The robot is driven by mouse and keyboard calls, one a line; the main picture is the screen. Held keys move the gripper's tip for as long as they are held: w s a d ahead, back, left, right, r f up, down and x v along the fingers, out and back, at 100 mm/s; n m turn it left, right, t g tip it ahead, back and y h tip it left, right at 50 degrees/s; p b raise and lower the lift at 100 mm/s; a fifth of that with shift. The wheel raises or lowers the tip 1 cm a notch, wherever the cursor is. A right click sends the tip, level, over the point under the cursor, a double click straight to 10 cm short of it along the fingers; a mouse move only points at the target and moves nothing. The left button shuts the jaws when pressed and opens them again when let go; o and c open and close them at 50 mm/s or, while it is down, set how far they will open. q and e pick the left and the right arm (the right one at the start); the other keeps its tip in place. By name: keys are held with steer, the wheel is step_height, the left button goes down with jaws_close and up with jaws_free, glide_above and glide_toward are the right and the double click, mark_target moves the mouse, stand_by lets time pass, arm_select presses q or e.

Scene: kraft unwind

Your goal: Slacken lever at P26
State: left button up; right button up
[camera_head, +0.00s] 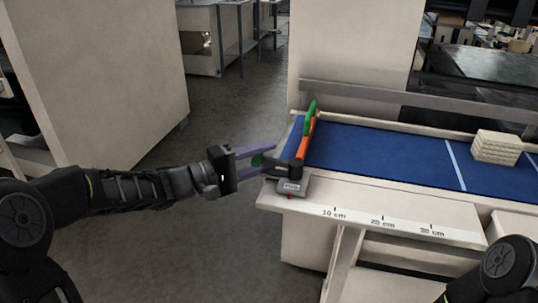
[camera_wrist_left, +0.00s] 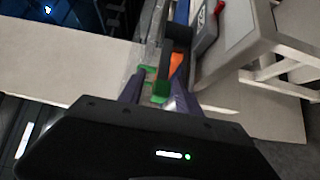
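A grey block with a small label (camera_head: 292,187) sits at the near left corner of the blue-topped bench; the label is too small to read surely. A black lever arm (camera_head: 285,168) lies above it, with a green tip (camera_head: 257,160) at its left end. An orange bar with a green end (camera_head: 308,130) stands behind it. My left gripper (camera_head: 270,158) has its purple fingers apart, on either side of the green tip. In the left wrist view the black arm and green tip (camera_wrist_left: 160,92) show between the fingers; contact cannot be told. My right gripper is out of view.
A blue belt surface (camera_head: 385,155) runs right, with a stack of pale slabs (camera_head: 495,147) on it. A centimetre scale (camera_head: 383,222) marks the bench's front edge. A beige cabinet (camera_head: 110,75) stands at left. The floor between is clear.

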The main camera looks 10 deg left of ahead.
arm_select(q)
steer(key=shift+w+d, duration=0.45)
steer(key=shift+d, duration=0.1)
jaws_close()
stand_by(1.1)
